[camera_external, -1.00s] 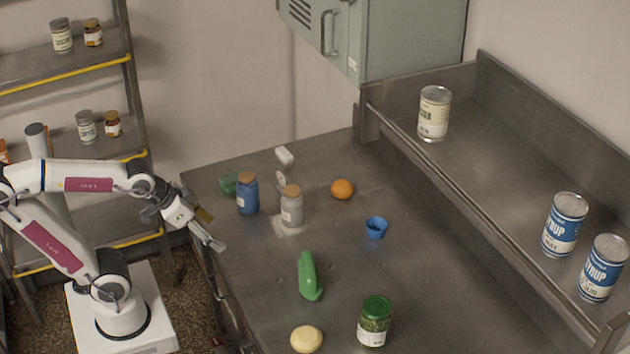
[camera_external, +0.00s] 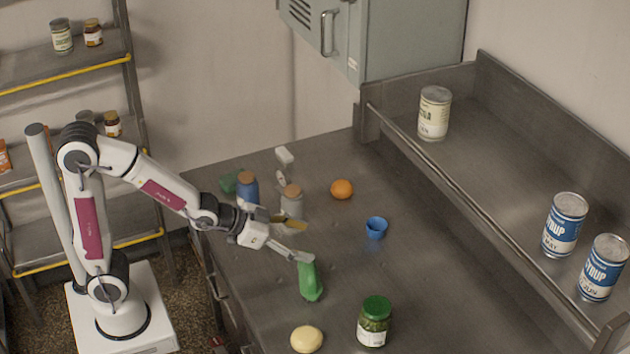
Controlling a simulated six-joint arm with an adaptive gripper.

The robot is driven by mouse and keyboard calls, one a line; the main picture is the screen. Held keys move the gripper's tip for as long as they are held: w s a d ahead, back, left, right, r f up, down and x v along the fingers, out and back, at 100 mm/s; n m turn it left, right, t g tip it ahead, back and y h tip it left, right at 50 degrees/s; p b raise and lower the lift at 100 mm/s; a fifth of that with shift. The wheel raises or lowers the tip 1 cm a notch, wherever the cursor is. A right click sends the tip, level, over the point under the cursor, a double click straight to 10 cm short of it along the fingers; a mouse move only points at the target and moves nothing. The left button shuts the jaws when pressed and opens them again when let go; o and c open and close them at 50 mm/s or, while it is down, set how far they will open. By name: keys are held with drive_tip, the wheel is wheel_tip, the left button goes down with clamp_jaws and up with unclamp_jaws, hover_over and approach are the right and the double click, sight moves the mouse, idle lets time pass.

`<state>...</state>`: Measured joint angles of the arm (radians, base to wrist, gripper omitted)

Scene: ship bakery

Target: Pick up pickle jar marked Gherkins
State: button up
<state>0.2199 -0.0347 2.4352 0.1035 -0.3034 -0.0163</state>
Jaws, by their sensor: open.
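The pickle jar (camera_external: 375,322) has a green lid, green contents and a pale label too small to read. It stands upright near the front of the steel table. My gripper (camera_external: 304,241) is open and empty, over the left half of the table. It is up and to the left of the jar in the picture, well apart from it. One finger overlaps the top of a green bottle-like object (camera_external: 311,283); I cannot tell whether they touch.
A yellow round item (camera_external: 306,339) lies left of the jar. A blue cup (camera_external: 376,228), an orange (camera_external: 342,189), a blue jar (camera_external: 248,193) and a grey jar (camera_external: 291,202) stand farther back. A raised shelf (camera_external: 480,170) with cans runs along the right.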

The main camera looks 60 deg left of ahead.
drive_tip(key=w+d+f+m+t+h, duration=0.1)
drive_tip(key=w+d+f+h, duration=0.1)
drive_tip(key=d, duration=0.3)
drive_tip(key=w+d+f+m+t+h, duration=0.1)
drive_tip(key=w+d+f, duration=0.15)
drive_tip(key=d, duration=0.25)
drive_tip(key=m+t+h, duration=0.1)
drive_tip(key=m+h, duration=0.1)
drive_tip(key=h, duration=0.2)
approach(377, 311)
drive_tip(key=shift+w+a+f, duration=0.1)
drive_tip(key=shift+w+f, duration=0.35)
drive_tip(key=shift+w, duration=0.3)
drive_tip(key=shift+w+a+f, duration=0.15)
drive_tip(key=shift+w+f, duration=0.35)
drive_tip(key=shift+w, duration=0.3)
drive_tip(key=shift+w, duration=0.1)
drive_tip(key=shift+x, duration=1.2)
drive_tip(key=shift+d, duration=0.2)
drive_tip(key=shift+x, duration=2.45)
drive_tip(key=shift+d, duration=0.15)
